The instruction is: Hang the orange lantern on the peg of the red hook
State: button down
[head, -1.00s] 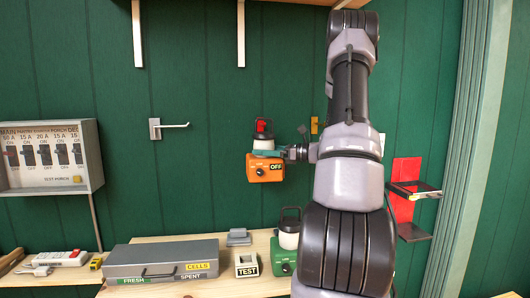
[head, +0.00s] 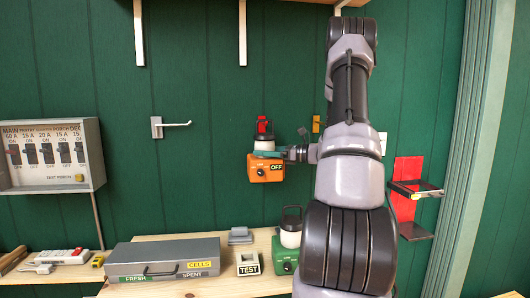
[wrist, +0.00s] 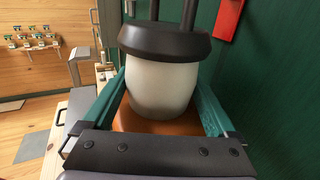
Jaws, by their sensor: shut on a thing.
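The orange lantern (head: 262,170) has an orange base marked OFF, a white globe and a black top with a handle. My gripper (head: 270,154) is shut on it from the right and holds it upright in the air in front of the green wall. The wrist view shows its white globe (wrist: 163,92) between my two teal fingers. The red hook (head: 262,124) is on the wall just behind the lantern's handle in the head view. Its red plate also shows in the wrist view (wrist: 228,18). Its peg is hidden or too small to make out, and I cannot tell whether the handle touches it.
A grey hook (head: 157,128) is on the wall to the left, and a yellow one (head: 316,124) to the right. A green lantern (head: 285,261), a TEST block (head: 248,264) and a grey case (head: 150,256) stand on the bench below. A red bracket (head: 405,172) is at right.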

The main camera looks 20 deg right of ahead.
grip_release()
jog(key=v, duration=1)
jog(key=shift+s+d, duration=0.25)
jog(key=shift+d, duration=0.1)
